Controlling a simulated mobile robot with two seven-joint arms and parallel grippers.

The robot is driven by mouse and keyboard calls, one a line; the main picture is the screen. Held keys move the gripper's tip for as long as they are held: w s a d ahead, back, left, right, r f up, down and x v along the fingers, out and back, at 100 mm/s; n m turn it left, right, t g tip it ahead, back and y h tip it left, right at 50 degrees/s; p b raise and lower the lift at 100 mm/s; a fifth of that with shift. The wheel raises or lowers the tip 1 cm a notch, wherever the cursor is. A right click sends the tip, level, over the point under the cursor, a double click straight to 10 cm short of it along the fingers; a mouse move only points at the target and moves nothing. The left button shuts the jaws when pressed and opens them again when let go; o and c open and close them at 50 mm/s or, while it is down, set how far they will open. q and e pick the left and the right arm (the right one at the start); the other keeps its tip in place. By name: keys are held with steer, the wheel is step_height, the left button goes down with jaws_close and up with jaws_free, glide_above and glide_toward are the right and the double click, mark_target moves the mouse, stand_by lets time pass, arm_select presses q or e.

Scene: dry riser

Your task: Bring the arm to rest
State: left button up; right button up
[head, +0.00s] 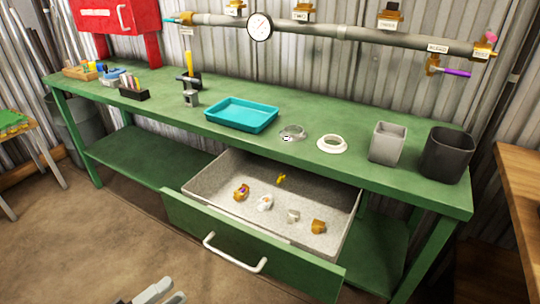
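My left gripper (174,288) shows at the bottom edge of the head view, low over the brown floor and in front of the bench. Its two grey fingers stand apart with nothing between them, and the rest of the arm is cut off by the frame. It is clear of the open drawer (180,215) and its white handle (235,254). My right gripper is not in view.
The green bench (330,172) holds a teal tray (241,114), a white ring (332,144), a grey bin (386,143) and a black bin (446,154). The pulled-out drawer, with several small fittings inside, juts over the floor. A pipe with a gauge (259,27) runs along the wall.

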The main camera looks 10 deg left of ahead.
arm_select(q)
steer(key=s+d+n+g+y+p, duration=0.1)
steer(key=n+y+p, duration=0.2)
steer(key=n, duration=0.3)
steer(key=s+d+f+n+g+y+p, duration=0.1)
steer(key=n+g+y+p, duration=0.1)
steer(key=n, duration=0.5)
steer(key=s+d+f+n+g+y+p, duration=0.1)
steer(key=n+g+y+p, duration=0.1)
steer(key=n+y+p, duration=0.3)
steer(key=shift+s+d+n+p, duration=0.3)
steer(key=shift+n+p, duration=0.2)
steer(key=shift+n, duration=0.2)
